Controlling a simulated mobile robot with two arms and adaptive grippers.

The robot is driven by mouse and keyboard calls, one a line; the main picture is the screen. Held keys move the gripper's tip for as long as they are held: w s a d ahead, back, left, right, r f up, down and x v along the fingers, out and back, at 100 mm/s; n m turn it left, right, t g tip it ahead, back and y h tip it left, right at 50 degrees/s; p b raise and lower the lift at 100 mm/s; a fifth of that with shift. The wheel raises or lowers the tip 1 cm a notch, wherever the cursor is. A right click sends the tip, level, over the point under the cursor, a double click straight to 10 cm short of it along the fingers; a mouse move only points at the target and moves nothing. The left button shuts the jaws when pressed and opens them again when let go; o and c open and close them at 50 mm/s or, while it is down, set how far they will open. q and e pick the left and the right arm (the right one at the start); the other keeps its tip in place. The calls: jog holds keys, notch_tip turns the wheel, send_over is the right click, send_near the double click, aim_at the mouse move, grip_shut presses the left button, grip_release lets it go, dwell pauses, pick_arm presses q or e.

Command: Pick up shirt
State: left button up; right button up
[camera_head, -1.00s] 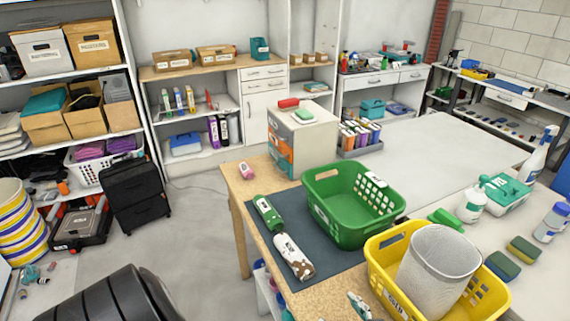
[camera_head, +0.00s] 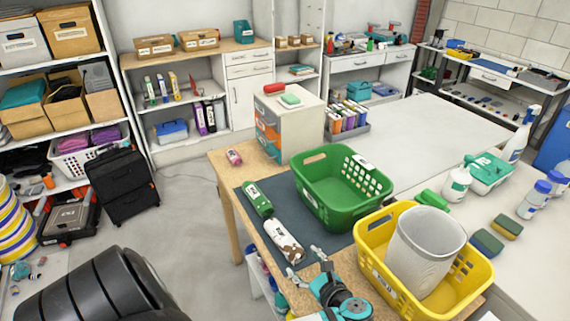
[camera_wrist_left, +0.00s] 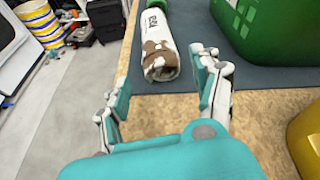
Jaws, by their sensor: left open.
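A white roll with brown patches (camera_head: 284,241), perhaps a rolled shirt, lies on the dark mat (camera_head: 236,180) near the table's left edge. It also shows in the left wrist view (camera_wrist_left: 158,45), just beyond my fingers. A green roll (camera_head: 257,198) with a white label lies end to end behind it. My left gripper (camera_head: 305,262) is open and empty, over the table's near edge. In the left wrist view, the space between its fingers (camera_wrist_left: 158,82) lies just short of the white roll's near end. My right gripper is not in view.
A green basket (camera_head: 325,207) stands right of the rolls. A yellow basket (camera_head: 385,290) holding a grey bin (camera_head: 425,245) stands close right of my left gripper. A small pink item (camera_head: 234,157) lies at the back left.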

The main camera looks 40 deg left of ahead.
aim_at(300, 255)
pick_arm(q)
jog(key=x, duration=0.5)
jog(key=shift+w+d, duration=0.1)
jog(key=shift+w, duration=0.05)
jog(key=c, duration=1)
jog(key=shift+c, duration=0.2)
jog(key=shift+r, duration=0.55)
notch_tip(300, 255, up, 2)
jog(key=shift+r, duration=0.15)
jog(key=s+a+r, duration=0.1)
jog(key=s+a, duration=0.7)
jog(key=s, duration=0.5)
jog(key=shift+s+r+b, duration=0.3)
jog(key=shift+s+b, duration=0.05)
jog(key=shift+b, duration=0.1)
